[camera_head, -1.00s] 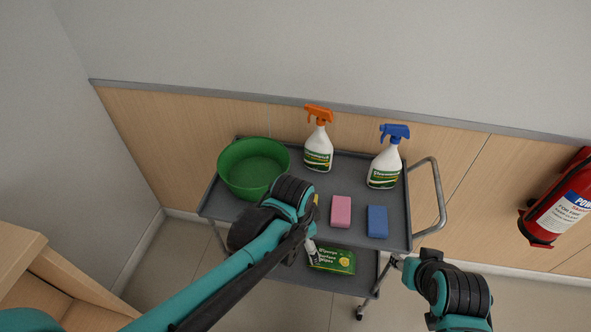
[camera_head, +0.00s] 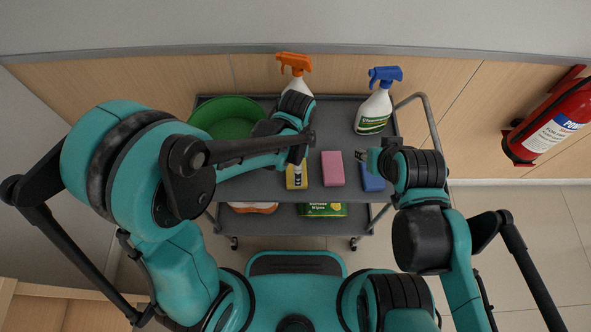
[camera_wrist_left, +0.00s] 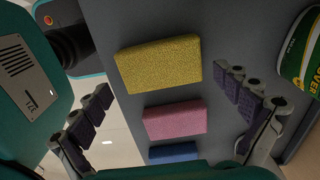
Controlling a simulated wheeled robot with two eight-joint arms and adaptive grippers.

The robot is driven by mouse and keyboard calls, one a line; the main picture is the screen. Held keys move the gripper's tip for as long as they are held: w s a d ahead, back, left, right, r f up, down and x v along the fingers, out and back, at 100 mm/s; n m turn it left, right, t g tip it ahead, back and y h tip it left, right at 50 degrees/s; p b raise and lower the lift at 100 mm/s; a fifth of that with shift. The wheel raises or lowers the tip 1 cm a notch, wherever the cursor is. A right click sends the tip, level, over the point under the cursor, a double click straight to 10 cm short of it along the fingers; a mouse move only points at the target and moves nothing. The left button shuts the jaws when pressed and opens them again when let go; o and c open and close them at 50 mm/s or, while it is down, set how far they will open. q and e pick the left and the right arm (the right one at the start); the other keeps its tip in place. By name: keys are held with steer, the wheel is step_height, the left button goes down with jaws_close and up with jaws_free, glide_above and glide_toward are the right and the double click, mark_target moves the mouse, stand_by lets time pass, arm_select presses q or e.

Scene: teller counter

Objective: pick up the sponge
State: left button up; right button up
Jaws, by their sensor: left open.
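Three sponges lie in a row on the cart's top shelf: a yellow sponge (camera_head: 297,182), a pink sponge (camera_head: 332,169) and a blue sponge (camera_head: 371,179). My left gripper (camera_head: 298,174) is over the yellow sponge, partly hiding it. In the left wrist view my left gripper (camera_wrist_left: 169,84) is open and empty, its fingers spread wide. The yellow sponge (camera_wrist_left: 160,63), pink sponge (camera_wrist_left: 175,121) and blue sponge (camera_wrist_left: 173,152) appear between and beyond the fingers. My right gripper (camera_head: 365,157) is beside the blue sponge; its jaws are too small to judge.
A green basin (camera_head: 222,117) is at the shelf's left, partly behind my left arm. An orange-topped spray bottle (camera_head: 294,70) and a blue-topped one (camera_head: 376,105) stand at the back. A wipes pack (camera_head: 322,210) is on the lower shelf.

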arm_select(q)
step_height(320, 180, down, 4)
steer(key=shift+r+b, duration=0.2)
steer(key=shift+b, duration=0.45)
arm_select(e)
steer(key=shift+f, duration=0.85)
arm_select(q)
steer(key=shift+r, duration=0.1)
steer(key=c, duration=0.6)
steer(key=shift+r, duration=0.1)
